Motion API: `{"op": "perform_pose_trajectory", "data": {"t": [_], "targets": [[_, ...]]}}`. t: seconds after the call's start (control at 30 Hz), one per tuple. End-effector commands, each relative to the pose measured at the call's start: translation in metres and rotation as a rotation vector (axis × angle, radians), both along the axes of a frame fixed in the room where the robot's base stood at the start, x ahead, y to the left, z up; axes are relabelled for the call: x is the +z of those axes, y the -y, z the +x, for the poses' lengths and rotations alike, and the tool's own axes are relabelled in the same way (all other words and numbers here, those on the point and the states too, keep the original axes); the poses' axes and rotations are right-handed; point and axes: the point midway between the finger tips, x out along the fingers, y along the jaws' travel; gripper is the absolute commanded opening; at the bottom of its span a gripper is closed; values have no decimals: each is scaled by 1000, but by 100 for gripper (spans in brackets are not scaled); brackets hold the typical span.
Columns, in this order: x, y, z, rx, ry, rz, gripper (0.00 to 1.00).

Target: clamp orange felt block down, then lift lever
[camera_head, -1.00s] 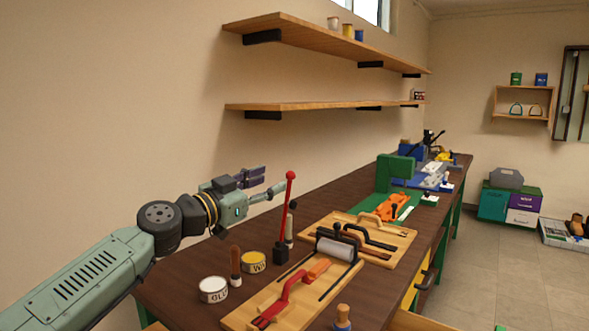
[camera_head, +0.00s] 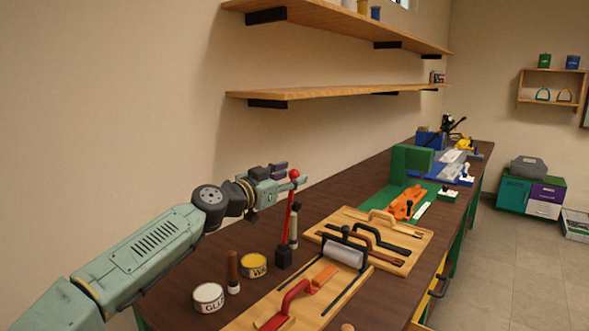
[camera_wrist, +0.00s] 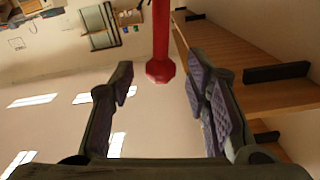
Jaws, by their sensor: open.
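A red lever (camera_head: 288,217) with a round red knob stands upright in a dark base at the back of the near work area. My gripper (camera_head: 291,177) is open, its fingers around the height of the knob. In the wrist view, the red knob (camera_wrist: 160,70) shows between the spread fingers of my gripper (camera_wrist: 160,92), with clear space on both sides. An orange block (camera_head: 325,276) lies on the near wooden board (camera_head: 262,310), beside a red curved handle (camera_head: 290,302) and in front of a grey roller (camera_head: 341,251). I cannot tell whether anything presses on the block.
Glue tin (camera_head: 208,297) and yellow tin (camera_head: 254,265) stand left of the lever, with a wooden-handled tool (camera_head: 233,270) between. A pale bottle-like tool (camera_head: 294,228) stands close behind the lever. A second board (camera_head: 346,218) and a green station (camera_head: 411,160) lie farther along. Shelves (camera_head: 330,93) hang above.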

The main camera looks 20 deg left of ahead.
Motion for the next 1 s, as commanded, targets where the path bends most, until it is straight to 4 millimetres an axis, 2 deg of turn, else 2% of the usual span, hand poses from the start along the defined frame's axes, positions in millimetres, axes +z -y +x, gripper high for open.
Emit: {"op": "perform_pose_trajectory", "data": {"t": [0.1, 0.2, 0.5, 1.0], "targets": [[2, 5, 14, -1, 0, -1, 43], [0, 7, 19, 1, 0, -1, 43], [-1, 7, 21, 1, 0, 0, 43], [0, 7, 21, 1, 0, 0, 11]]}}
